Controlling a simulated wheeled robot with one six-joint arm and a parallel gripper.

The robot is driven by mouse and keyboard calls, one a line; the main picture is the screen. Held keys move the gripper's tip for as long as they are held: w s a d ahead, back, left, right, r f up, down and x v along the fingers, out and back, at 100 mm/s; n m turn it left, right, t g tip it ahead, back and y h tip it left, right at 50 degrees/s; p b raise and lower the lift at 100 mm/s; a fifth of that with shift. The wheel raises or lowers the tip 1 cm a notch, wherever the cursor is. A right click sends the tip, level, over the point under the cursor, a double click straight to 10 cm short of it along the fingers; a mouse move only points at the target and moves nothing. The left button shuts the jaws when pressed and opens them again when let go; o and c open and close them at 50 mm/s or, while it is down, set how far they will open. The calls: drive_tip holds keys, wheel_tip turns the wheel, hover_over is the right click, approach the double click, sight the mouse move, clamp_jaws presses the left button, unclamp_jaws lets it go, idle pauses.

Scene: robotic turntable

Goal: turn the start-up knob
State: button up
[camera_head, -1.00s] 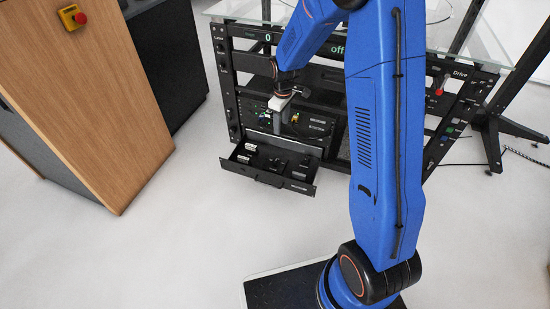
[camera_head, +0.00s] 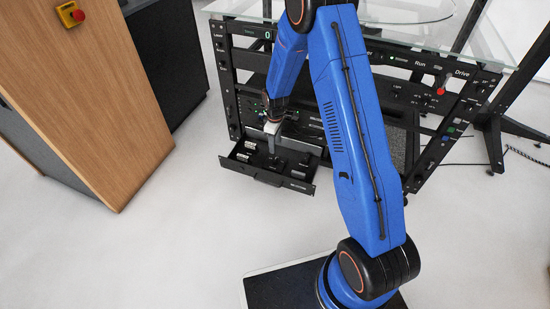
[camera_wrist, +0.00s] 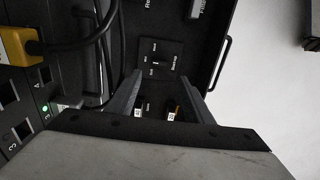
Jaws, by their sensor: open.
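The start-up knob (camera_wrist: 157,63) is a small black knob on a black square plate with white lettering, in the upper middle of the wrist view. It sits inside the open drawer (camera_head: 258,177), which is pulled out low at the front of the rack. My gripper (camera_wrist: 160,77) is open and empty. Its two grey fingers reach towards the plate, one on each side of the knob's line in the wrist view. I cannot tell the gap between fingertips and knob. In the head view, my gripper points down over the drawer, and the knob cannot be made out.
A yellow plug (camera_wrist: 17,46) with a black cable lies at the left of the wrist view, near a lit green light (camera_wrist: 44,108). A drawer handle (camera_wrist: 221,66) is on the right. The rack (camera_head: 231,95) stands behind the drawer. A wooden cabinet (camera_head: 85,110) is at left; the floor in front is clear.

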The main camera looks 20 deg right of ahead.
sight(275, 160)
wheel_tip(275, 160, down, 10)
drive_tip(key=shift+f, duration=0.15)
idle(0.3)
drive_tip(key=c, duration=1)
